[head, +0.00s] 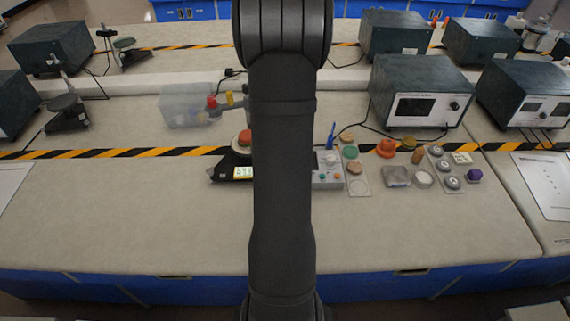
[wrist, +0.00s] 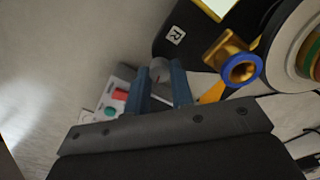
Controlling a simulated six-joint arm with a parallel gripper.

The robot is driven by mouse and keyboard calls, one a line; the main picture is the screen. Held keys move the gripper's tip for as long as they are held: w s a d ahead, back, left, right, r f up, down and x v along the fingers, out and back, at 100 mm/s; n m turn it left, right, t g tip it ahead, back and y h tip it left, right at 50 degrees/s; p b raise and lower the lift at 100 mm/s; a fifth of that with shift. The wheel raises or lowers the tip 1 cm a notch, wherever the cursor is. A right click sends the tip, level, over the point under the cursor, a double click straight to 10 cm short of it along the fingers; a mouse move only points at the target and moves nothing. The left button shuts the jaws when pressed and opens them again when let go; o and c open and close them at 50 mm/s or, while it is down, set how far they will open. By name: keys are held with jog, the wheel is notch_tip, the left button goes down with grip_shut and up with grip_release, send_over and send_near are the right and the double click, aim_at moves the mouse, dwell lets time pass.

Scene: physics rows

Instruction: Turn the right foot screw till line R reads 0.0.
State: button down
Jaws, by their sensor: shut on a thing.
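In the wrist view, my gripper (wrist: 162,82) has its two blue-grey fingers close around a small grey round knob, the right foot screw (wrist: 159,66). The fingers hide most of it. Beside it is the black base of the instrument (wrist: 190,50), with a white "R" label (wrist: 176,36). My arm hides the gripper and screw there.
A brass tube with a blue ring (wrist: 241,68) and a pale round part (wrist: 300,45) are close right of my fingers. A grey control box (head: 328,170) adjoins my arm, with several small parts farther right. A clear bin (head: 188,106) stands behind.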

dwell(0.3)
jog(key=c, duration=1.3)
grip_release()
jog(key=shift+o, duration=0.2)
notch_tip(320, 180, up, 18)
jog(key=shift+f, duration=0.25)
jog(key=shift+f, duration=0.15)
notch_tip(320, 180, down, 17)
jog(key=shift+f, duration=0.1)
